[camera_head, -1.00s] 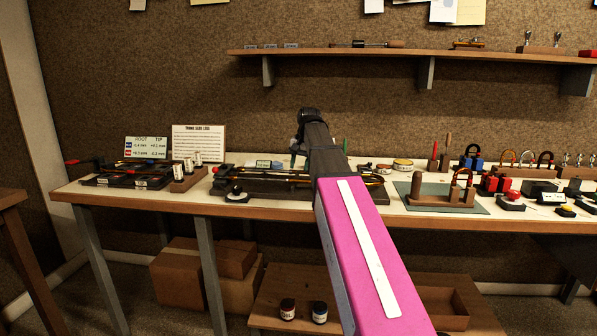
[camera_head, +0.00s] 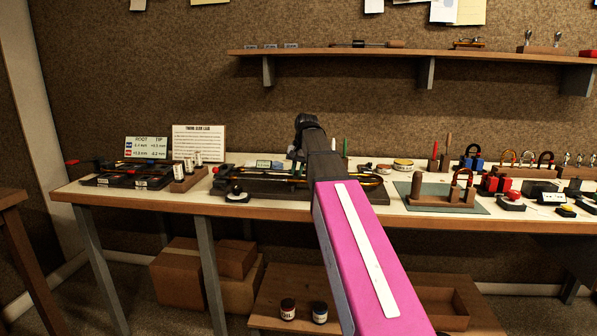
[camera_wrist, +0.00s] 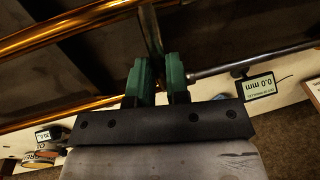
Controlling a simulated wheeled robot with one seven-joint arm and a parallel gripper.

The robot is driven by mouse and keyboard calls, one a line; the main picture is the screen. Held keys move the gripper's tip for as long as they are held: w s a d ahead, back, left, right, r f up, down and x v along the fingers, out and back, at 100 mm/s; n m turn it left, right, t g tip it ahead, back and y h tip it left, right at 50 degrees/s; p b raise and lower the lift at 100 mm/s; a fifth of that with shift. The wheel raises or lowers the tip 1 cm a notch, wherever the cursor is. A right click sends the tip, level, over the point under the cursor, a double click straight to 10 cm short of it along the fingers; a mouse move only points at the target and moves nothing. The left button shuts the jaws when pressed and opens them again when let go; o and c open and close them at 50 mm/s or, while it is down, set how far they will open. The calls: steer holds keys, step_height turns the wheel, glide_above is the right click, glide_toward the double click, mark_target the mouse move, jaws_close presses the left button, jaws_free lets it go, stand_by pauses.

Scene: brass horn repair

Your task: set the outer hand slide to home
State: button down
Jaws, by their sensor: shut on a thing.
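The outer hand slide shows in the wrist view as brass tubes (camera_wrist: 65,28) running across the upper left, with bare silver tube (camera_wrist: 222,68) to the right of my fingers. My gripper (camera_wrist: 156,72) has its green fingers shut on the slide's cross brace (camera_wrist: 151,32). In the head view the slide lies along a dark fixture (camera_head: 268,189) on the bench, and my arm hides the grasp. How far the slide is from its end cannot be told.
A small display reading 0.0 mm (camera_wrist: 258,87) stands beside the silver tube. A dial-like tool (camera_head: 237,194) sits at the fixture's front left. Left are a dark rack (camera_head: 130,178) and white bottles (camera_head: 188,165); right is a green mat (camera_head: 415,199) with a wooden stand.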

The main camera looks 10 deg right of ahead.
steer(key=w+a, duration=0.1)
steer(key=a, duration=0.4)
steer(key=w+a, duration=0.2)
steer(key=a, duration=0.3)
steer(key=w+a, duration=0.2)
steer(key=a, duration=0.4)
steer(key=shift+w+a, duration=0.1)
steer(key=shift+w, duration=0.1)
steer(key=c, duration=1.1)
jaws_free()
steer(key=shift+a, duration=0.1)
step_height(320, 180, up, 11)
steer(key=d, duration=0.2)
steer(key=shift+s+f, duration=0.2)
steer(key=shift+s, duration=0.15)
